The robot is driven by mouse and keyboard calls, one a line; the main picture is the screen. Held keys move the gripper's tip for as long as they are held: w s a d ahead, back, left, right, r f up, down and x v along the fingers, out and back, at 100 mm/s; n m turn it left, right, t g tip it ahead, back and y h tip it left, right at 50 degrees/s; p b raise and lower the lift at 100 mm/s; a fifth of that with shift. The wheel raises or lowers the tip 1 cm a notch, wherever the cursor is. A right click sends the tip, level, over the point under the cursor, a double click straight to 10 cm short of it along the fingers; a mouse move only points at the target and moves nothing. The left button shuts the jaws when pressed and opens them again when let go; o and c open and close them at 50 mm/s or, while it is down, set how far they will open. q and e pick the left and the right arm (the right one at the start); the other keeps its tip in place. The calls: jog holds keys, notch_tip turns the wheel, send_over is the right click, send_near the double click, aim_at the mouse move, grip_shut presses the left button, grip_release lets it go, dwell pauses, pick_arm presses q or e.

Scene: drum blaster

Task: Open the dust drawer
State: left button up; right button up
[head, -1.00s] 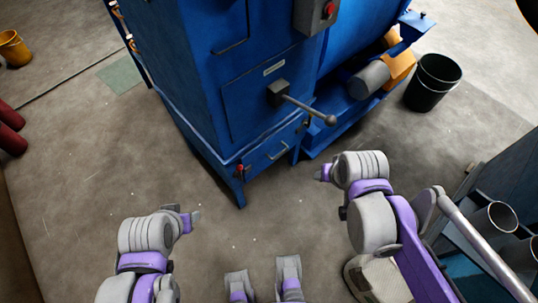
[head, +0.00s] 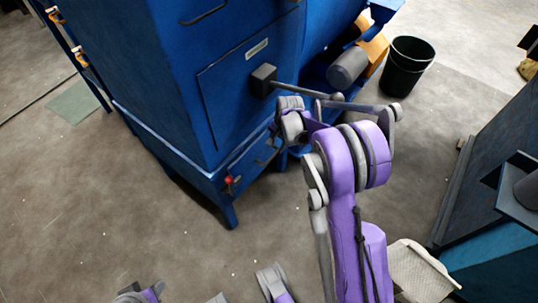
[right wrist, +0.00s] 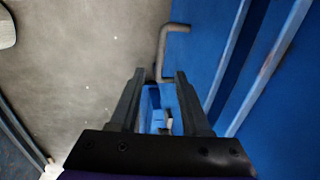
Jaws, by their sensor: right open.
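The dust drawer (head: 248,165) is the low blue front at the foot of the blue machine, with a bent grey handle (head: 268,152) and a red knob at its left. It looks shut. My right gripper (head: 277,136) is at the drawer's front, close to the handle, and my arm partly hides it. In the right wrist view, my right gripper (right wrist: 159,78) is open with nothing held between its fingers. The handle (right wrist: 168,42) is just beyond the fingertips, its lower end near the gap; contact cannot be told. Part of my left arm shows at the bottom edge; its jaws are unclear.
A long grey lever (head: 305,90) with a ball end sticks out above the drawer, close over my right arm. A black bucket (head: 405,66) stands behind at the right. A dark blue unit (head: 500,145) stands at the right. The floor at the left is clear.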

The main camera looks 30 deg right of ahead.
aim_at(272, 156)
jog(key=f, duration=0.2)
jog(key=w+f+b, duration=0.1)
jog(key=f, duration=0.4)
jog(key=shift+w+a+f+b, duration=0.2)
jog(key=shift+a+f+b, duration=0.1)
jog(key=shift+b, duration=0.1)
grip_shut()
jog(key=shift+r, duration=0.1)
dwell(0.9)
